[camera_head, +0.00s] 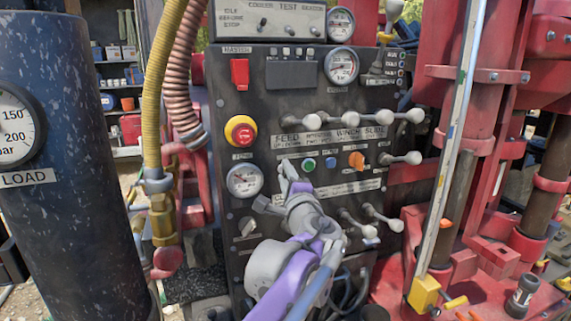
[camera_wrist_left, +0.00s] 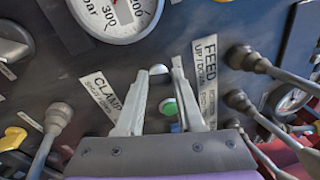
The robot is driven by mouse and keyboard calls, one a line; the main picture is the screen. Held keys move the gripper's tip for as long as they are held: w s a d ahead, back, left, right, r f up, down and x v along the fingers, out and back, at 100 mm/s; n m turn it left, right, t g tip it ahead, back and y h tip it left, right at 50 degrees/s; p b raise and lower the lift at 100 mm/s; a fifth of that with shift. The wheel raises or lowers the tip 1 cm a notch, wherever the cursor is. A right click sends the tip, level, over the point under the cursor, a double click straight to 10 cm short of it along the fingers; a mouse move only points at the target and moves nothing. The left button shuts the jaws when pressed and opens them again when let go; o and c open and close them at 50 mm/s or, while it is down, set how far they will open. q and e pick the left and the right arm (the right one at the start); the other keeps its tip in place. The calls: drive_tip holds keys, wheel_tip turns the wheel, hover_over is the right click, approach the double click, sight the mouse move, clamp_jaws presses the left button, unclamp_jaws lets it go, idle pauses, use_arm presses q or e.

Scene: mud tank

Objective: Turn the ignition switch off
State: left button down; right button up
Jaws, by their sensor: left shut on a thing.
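The dark control panel (camera_head: 285,100) fills the middle of the head view. My left gripper (camera_head: 287,172) reaches it from below, left of the green button (camera_head: 308,165). In the left wrist view its fingers (camera_wrist_left: 167,73) close in toward each other on a small silver-grey round part, which I take to be the ignition switch (camera_wrist_left: 159,70). The fingers hide much of this switch, and its turned position cannot be read. The green button (camera_wrist_left: 168,106) shows between the fingers. My right gripper is in neither view.
A yellow and red stop button (camera_head: 240,131) and a gauge (camera_head: 243,180) lie left of my gripper. An orange knob (camera_head: 356,159) and a row of white-knobbed levers (camera_head: 345,119) lie right and above. Lower levers (camera_head: 360,228) stand close to my wrist.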

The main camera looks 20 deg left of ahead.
use_arm(q)
drive_tip(key=shift+n+p, duration=0.4)
drive_tip(key=shift+n, duration=0.8)
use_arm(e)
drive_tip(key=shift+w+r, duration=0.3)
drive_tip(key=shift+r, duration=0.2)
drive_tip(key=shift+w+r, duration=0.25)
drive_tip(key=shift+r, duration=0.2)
use_arm(q)
drive_tip(key=c, duration=0.5)
unclamp_jaws()
drive_tip(key=shift+c, duration=0.2)
drive_tip(key=b+v, duration=0.1)
drive_tip(key=v, duration=0.9)
drive_tip(key=shift+s+d+f, duration=0.15)
drive_tip(key=shift+s+d, duration=0.1)
drive_tip(key=shift+s, duration=0.05)
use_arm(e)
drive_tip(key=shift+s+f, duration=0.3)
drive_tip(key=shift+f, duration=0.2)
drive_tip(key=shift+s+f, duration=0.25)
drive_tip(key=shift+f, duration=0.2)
use_arm(q)
drive_tip(key=shift+a+f, duration=0.1)
